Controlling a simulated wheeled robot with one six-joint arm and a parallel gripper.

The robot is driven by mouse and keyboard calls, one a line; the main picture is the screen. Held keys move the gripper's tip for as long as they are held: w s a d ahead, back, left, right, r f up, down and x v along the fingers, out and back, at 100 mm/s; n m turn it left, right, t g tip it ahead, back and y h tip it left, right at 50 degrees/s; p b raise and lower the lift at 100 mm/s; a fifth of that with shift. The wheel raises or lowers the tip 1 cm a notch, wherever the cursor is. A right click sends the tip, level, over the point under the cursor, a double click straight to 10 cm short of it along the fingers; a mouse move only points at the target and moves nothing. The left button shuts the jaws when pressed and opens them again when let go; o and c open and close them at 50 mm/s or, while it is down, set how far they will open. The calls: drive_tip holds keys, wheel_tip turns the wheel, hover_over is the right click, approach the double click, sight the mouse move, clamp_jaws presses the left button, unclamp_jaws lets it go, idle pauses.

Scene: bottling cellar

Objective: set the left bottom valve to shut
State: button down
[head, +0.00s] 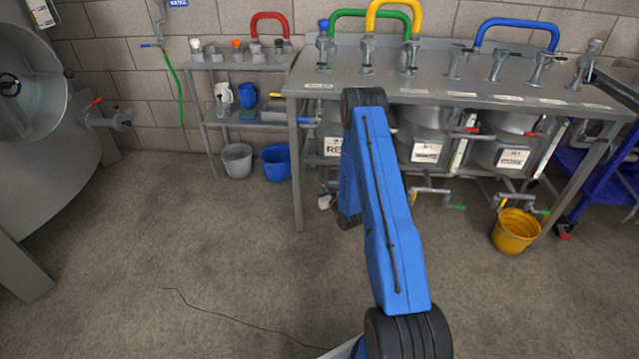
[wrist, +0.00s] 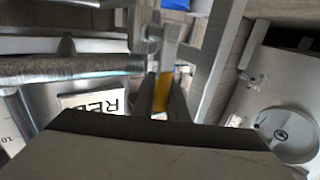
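In the wrist view, a yellow handle grip (wrist: 162,93) sits on a metal lever that runs up toward pipework. My gripper (wrist: 163,100) has its two dark fingers on either side of the grip, with no clear gap seen. In the head view, the left tank (head: 332,124) stands under the bench with a label starting "RE". My blue arm hides the left bottom valve and most of my gripper in the head view. The lever's exact angle to the pipe is hard to tell.
The steel bench (head: 330,80) has several taps on top and coloured hoses behind. A yellow bucket (head: 515,231) stands at right, grey (head: 237,161) and blue (head: 276,163) buckets at left.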

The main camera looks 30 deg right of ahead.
drive_tip(key=shift+a, duration=0.1)
drive_tip(key=w+a+f+n+g+h, duration=0.2)
drive_tip(key=a+f+n+g+h, duration=0.2)
drive_tip(key=n, duration=0.7)
drive_tip(key=shift+w+f+g+h, duration=0.3)
drive_tip(key=shift+f+g+h, duration=0.8)
drive_tip(key=shift+f+g, duration=1.4)
drive_tip(key=shift+d+f, duration=0.1)
drive_tip(key=shift+f, duration=0.05)
drive_tip(key=c, duration=2)
unclamp_jaws()
